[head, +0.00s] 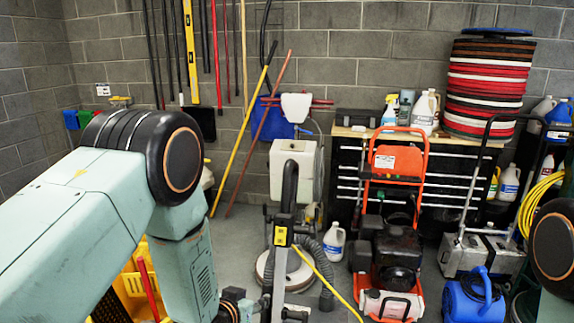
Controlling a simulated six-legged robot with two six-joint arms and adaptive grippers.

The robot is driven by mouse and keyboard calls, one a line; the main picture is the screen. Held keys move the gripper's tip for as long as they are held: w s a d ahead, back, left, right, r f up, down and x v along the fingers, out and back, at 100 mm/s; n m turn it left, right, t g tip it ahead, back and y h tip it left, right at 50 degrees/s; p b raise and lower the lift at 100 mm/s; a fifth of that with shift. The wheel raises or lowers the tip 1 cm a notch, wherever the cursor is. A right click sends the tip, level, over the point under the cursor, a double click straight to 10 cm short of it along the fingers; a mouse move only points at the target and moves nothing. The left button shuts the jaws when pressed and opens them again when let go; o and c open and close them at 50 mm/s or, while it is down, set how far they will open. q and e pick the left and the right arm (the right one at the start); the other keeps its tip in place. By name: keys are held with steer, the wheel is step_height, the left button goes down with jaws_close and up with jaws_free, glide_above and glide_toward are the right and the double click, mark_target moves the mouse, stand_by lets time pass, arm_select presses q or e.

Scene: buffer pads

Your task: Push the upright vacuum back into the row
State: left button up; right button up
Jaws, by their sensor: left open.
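My left arm comes in from the left and bends down. My left gripper (236,303) is at the bottom edge, left of the vacuum's post, open, with its lower part out of frame. I cannot tell if it touches the vacuum. My right arm shows at the right edge; its gripper is out of view.
Behind the vacuum stands a floor machine with a white tank (294,167). To the right are an orange-framed machine (397,180), a blue machine (473,300) and a hand truck. A black tool chest (345,165) holds stacked pads (487,85). A yellow bucket (130,285) is lower left.

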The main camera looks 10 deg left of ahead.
arm_select(q)
steer(key=w+r+t+p, duration=0.1)
steer(key=w+r, duration=0.1)
steer(key=r, duration=0.1)
steer(key=w+d+r+t, duration=0.1)
steer(key=w+r, duration=0.2)
steer(key=r, duration=0.1)
steer(key=w+r+t+p, duration=0.1)
steer(key=w+r, duration=0.1)
steer(key=r, duration=0.2)
steer(key=shift+w+d+r+h+p, duration=0.2)
steer(key=shift+d+h+p, duration=0.1)
steer(key=shift+d+h, duration=0.1)
steer(key=t+h, duration=0.1)
steer(key=t, duration=0.2)
glide_toward(284, 190)
steer(key=w, duration=0.3)
steer(key=shift+m, duration=0.3)
steer(key=w, duration=0.2)
steer(key=w+d+p, duration=0.1)
steer(key=w, duration=0.3)
steer(key=shift+w+d, duration=0.25)
steer(key=shift+d, duration=0.15)
steer(key=shift+w+p, duration=0.3)
steer(key=shift+w, duration=0.25)
steer(key=shift+w+d, duration=0.25)
steer(key=shift+w, duration=0.15)
arm_select(e)
steer(key=shift+a+r, duration=0.1)
steer(key=shift+r, duration=2.8)
